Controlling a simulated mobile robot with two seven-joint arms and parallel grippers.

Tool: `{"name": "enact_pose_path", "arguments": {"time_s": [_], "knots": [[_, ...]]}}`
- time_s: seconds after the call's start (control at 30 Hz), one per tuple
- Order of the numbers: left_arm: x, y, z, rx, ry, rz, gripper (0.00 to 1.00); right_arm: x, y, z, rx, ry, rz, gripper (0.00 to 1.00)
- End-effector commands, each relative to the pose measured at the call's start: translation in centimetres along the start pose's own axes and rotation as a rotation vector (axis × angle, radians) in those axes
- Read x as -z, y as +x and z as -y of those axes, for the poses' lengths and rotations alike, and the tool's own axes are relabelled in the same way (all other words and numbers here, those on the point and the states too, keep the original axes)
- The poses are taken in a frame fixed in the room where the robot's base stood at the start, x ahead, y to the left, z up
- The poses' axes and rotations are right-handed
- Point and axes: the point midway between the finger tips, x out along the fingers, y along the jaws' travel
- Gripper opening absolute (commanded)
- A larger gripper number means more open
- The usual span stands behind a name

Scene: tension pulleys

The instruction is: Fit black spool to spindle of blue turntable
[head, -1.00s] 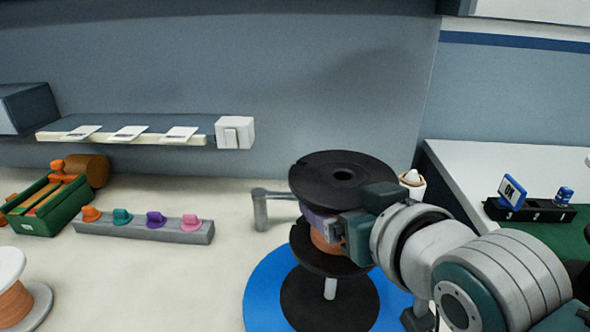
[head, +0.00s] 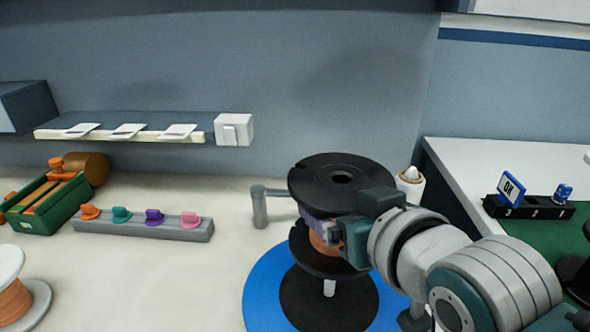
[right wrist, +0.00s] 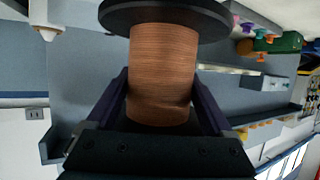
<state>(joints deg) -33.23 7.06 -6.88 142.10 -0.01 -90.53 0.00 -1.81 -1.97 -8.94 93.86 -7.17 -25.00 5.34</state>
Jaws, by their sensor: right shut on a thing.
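The black spool (head: 343,178) has two black flanges and copper-coloured winding, and is upright. My right gripper (head: 325,232) is shut on its winding between the flanges. The right wrist view shows the copper winding (right wrist: 163,70) between the two purple fingers. The spool is above the blue turntable (head: 262,290), which has a black disc (head: 355,305) on it. A short length of the pale spindle (head: 329,288) shows between the lower flange and the disc. The spindle's top is hidden, so I cannot tell whether it is inside the bore. My left gripper is not in view.
A grey post with an arm (head: 260,208) stands left of the turntable. A white-topped cone (head: 411,185) is behind the spool. A rack of coloured knobs (head: 145,226), a green crate (head: 45,208) and a white-flanged spool (head: 15,295) are left. Bench between is clear.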

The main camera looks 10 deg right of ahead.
Motion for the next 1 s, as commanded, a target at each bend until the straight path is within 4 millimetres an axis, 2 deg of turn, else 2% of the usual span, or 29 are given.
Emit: {"name": "enact_pose_path", "arguments": {"time_s": [0.6, 1.0], "knots": [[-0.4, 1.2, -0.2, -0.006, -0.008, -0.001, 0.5, -1.6, 0.8, 0.0, 0.0, 0.0, -0.008, 0.0], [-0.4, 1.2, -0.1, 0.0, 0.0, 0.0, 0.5, -1.6, 0.8, 0.0, 0.0, 0.0, -0.008, 0.0]]}}
